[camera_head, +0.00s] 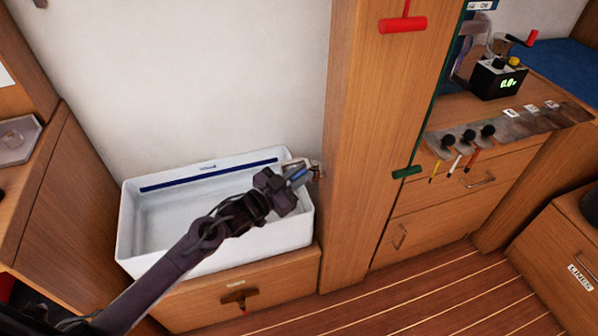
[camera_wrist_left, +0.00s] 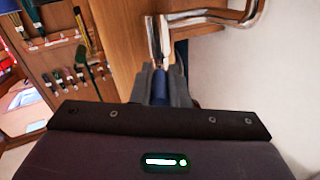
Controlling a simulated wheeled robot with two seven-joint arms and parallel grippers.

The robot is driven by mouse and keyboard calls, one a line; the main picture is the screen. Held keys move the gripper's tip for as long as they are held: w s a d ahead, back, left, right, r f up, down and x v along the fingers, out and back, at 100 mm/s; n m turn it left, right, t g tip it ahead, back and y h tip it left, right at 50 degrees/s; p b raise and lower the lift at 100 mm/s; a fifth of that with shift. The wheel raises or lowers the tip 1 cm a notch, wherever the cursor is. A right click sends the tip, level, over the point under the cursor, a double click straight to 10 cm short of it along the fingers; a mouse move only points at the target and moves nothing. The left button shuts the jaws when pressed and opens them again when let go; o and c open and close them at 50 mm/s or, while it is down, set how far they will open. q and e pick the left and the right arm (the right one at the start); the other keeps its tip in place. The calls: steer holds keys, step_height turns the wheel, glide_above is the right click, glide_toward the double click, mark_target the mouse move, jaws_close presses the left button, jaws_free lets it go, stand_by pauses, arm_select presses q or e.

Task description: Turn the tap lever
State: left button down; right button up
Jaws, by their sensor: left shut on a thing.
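The tap (camera_head: 314,170) is on the wooden post above the right end of the white basin (camera_head: 215,254). Its bent metal pipe (camera_wrist_left: 232,17) crosses the top of the left wrist view. The tap lever has a blue grip (camera_wrist_left: 172,90) and a metal upper part (camera_wrist_left: 165,38). My left gripper (camera_head: 299,179) reaches across the basin from the lower left. Its fingers (camera_wrist_left: 173,82) are shut on the lever, with the blue part between them. The fingers hide part of the lever. My right gripper is in neither view.
Wooden posts and drawers stand right of the basin. A small device with a green display (camera_head: 498,78) sits on the right counter. The floor (camera_head: 440,290) in front is clear.

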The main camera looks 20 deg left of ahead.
arm_select(q)
steer(key=c, duration=1.4)
jaws_free()
steer(key=shift+d, duration=0.1)
steer(key=shift+s+a, duration=0.35)
steer(key=shift+s, duration=0.1)
steer(key=v, duration=0.6)
steer(key=shift+s, duration=0.3)
steer(key=shift+a, duration=0.15)
